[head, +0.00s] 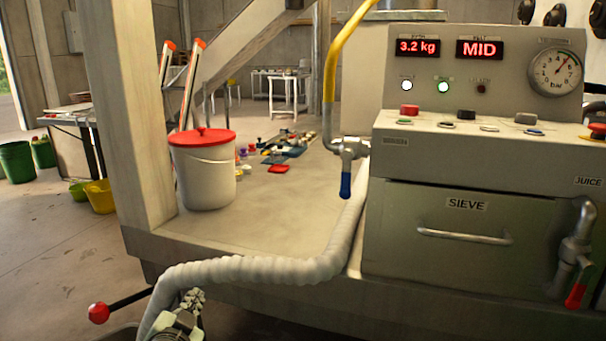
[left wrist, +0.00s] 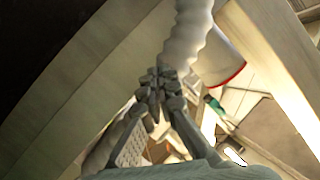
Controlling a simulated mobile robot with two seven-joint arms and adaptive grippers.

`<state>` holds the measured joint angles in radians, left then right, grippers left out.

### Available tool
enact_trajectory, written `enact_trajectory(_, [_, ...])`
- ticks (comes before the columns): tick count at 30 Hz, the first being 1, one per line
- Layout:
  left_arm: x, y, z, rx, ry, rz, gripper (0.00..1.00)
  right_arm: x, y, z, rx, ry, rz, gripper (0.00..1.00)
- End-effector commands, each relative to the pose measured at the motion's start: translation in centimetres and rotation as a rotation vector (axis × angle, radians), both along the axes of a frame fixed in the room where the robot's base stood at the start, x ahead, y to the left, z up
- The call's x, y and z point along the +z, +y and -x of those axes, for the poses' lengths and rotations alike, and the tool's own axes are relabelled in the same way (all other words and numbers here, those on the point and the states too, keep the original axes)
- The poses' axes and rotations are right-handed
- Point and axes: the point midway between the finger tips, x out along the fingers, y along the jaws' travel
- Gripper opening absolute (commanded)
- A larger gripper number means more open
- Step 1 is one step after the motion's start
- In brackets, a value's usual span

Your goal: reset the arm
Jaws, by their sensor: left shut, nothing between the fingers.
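My left gripper (head: 193,298) is low in the head view, in front of the trailer's front edge and just under the pale ribbed hose (head: 255,270). Its fingers are shut with nothing between them. In the left wrist view the closed fingertips (left wrist: 162,82) point at the hose (left wrist: 184,38), which passes close to or against them; I cannot tell if they touch. My right gripper is in neither view.
The press panel (head: 480,75) reads 3.2 kg and MID, above the SIEVE drawer (head: 460,235). A white bucket with a red lid (head: 204,170) stands on the deck beside a post (head: 125,110). A red-knobbed lever (head: 98,313) sticks out at lower left.

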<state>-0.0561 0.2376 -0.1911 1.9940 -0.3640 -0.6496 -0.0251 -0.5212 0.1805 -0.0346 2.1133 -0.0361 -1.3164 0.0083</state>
Motion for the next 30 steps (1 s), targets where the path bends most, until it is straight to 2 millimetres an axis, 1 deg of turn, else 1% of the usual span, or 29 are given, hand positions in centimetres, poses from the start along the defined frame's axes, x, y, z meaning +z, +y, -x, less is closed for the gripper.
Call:
enact_trajectory(1, [-3.6,0.9,2.0,0.036,0.1,0.035,0.0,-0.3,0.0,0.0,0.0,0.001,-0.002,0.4])
enact_trajectory(2, [-5.6,1.4,3.2,0.057,0.156,0.055,0.0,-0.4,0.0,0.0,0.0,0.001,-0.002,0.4])
enact_trajectory(3, [-8.0,2.0,4.9,0.085,0.231,0.08,0.0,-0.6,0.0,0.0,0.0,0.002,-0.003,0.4])
enact_trajectory(5, [-11.6,2.7,7.8,0.124,0.344,0.115,0.0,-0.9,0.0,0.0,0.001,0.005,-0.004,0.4])
enact_trajectory(6, [-13.9,3.2,9.9,0.152,0.419,0.138,0.0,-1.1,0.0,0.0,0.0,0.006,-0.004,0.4])
enact_trajectory(8, [-17.0,3.7,13.2,0.191,0.53,0.171,0.0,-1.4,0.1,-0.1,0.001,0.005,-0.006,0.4])
enact_trajectory(9, [-18.8,4.0,15.5,0.216,0.601,0.191,0.0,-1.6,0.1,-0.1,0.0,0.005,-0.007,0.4])
enact_trajectory(11, [-21.2,4.3,18.8,0.252,0.7,0.217,0.0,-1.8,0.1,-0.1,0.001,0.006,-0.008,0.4])
enact_trajectory(12, [-22.5,4.4,20.9,0.272,0.761,0.233,0.0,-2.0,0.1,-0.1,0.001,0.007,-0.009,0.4])
enact_trajectory(15, [-24.7,4.6,25.3,0.315,0.883,0.265,0.0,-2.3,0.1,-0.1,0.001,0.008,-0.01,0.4])
enact_trajectory(18, [-25.9,4.5,28.2,0.339,0.961,0.283,0.0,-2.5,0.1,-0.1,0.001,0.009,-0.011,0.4])
enact_trajectory(19, [-26.1,4.6,28.7,0.345,0.975,0.287,0.0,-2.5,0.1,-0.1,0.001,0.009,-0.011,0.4])
enact_trajectory(21, [-26.4,4.6,29.5,0.352,0.996,0.291,0.0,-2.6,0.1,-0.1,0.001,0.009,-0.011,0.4])
enact_trajectory(23, [-26.5,4.6,29.7,0.355,1.003,0.293,0.0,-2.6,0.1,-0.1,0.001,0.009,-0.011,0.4])
enact_trajectory(30, [-26.5,4.6,29.7,0.354,1.002,0.292,0.0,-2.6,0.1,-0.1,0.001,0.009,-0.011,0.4])
